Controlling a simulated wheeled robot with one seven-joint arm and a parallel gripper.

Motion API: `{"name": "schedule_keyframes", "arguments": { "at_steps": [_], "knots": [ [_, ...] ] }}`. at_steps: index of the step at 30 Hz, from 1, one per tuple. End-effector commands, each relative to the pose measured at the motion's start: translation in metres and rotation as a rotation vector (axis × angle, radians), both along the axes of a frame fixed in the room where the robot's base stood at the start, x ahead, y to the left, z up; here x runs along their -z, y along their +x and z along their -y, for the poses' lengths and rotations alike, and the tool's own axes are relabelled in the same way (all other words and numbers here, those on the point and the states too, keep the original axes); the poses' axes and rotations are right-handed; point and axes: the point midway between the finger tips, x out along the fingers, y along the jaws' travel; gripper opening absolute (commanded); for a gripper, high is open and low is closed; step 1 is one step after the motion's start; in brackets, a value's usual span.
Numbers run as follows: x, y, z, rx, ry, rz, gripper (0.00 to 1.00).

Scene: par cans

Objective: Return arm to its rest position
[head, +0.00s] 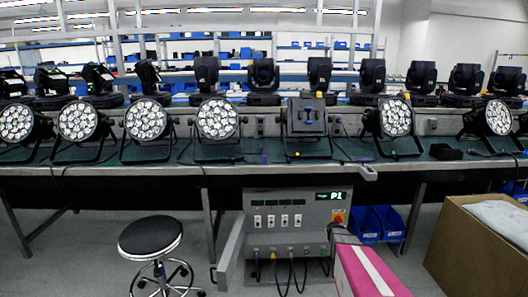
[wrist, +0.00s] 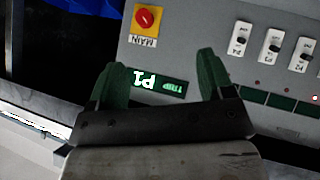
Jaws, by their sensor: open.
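My gripper (wrist: 161,62) shows in the wrist view with its two green fingers apart and nothing between them. It is in front of a grey control panel, which appears upside down there. A lit display (wrist: 158,84) reading P1 shows between the fingers, its lower part close to the gripper body.
A red knob (wrist: 145,18) marked MAIN and several white switches (wrist: 272,44) are near the fingers. Par cans (head: 215,119) line the bench (head: 120,172). Open floor is at left.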

Motion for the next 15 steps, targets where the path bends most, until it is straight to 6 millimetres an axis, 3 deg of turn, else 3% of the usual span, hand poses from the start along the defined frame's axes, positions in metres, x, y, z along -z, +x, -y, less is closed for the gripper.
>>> {"name": "schedule_keyframes", "arguments": {
  "at_steps": [1, 9, 15],
  "knots": [
    [-0.017, -0.032, -0.020, 0.024, 0.030, -0.061, 0.74],
    [-0.067, -0.169, -0.109, 0.123, 0.206, -0.445, 0.74],
    [-0.099, -0.255, -0.159, 0.137, 0.300, -0.681, 0.74]
  ]
}}
